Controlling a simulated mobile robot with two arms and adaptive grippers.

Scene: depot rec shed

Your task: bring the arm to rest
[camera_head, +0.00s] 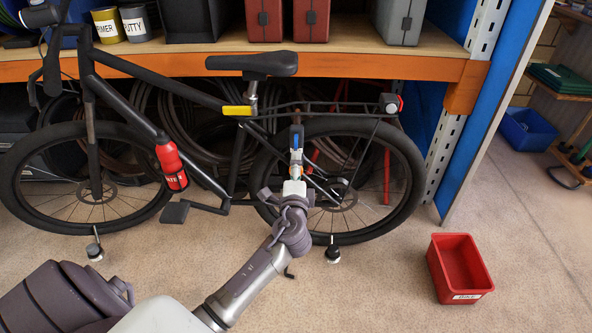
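One arm of mine, which I take as the left, comes in from the lower left and reaches toward the rear wheel of a black bicycle (200,103). Its gripper (297,136) is at the far end, in front of the rear wheel's upper left part. The fingers are small and seen from behind, so I cannot tell whether they are open, shut or touching the bicycle. A small blue and white part shows at the gripper's end. My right gripper is not in view.
An orange-edged shelf (150,62) with tins and red cases (310,18) stands behind the bicycle. A red bottle (171,165) is on the frame. A red bin (459,267) sits on the floor at right. A blue bin (527,132) is farther back. Floor around the red bin is clear.

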